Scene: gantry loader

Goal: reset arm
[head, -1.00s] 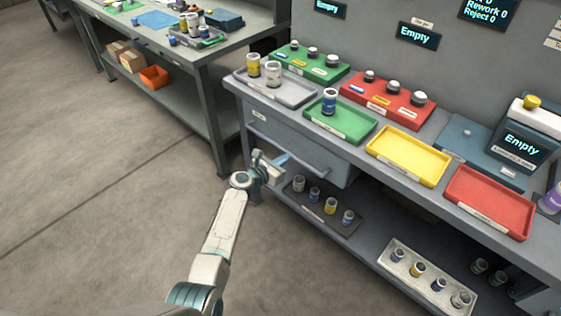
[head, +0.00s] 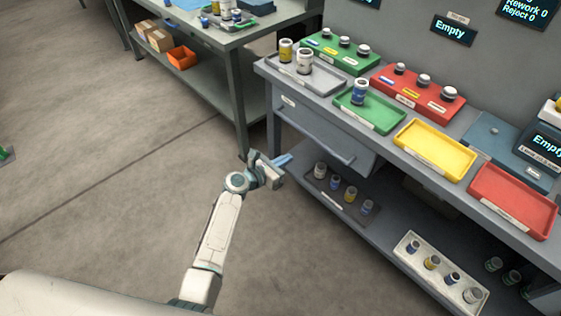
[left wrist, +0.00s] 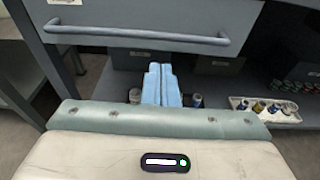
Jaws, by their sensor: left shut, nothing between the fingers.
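My left gripper (head: 284,160) is in the head view, held in the air in front of the workbench, at about the height of the lower shelf and drawer. Its blue fingers are together and empty. In the left wrist view the shut fingers (left wrist: 161,85) point at the space under the drawer handle (left wrist: 138,36). The fingers hide part of the shelf behind them. My right gripper is not in any view.
The bench holds a grey tray (head: 318,84) with two containers, a green tray (head: 385,125) with one, an empty yellow tray (head: 440,150) and an empty red tray (head: 515,215). A white tray (head: 408,255) with several containers lies on the shelf.

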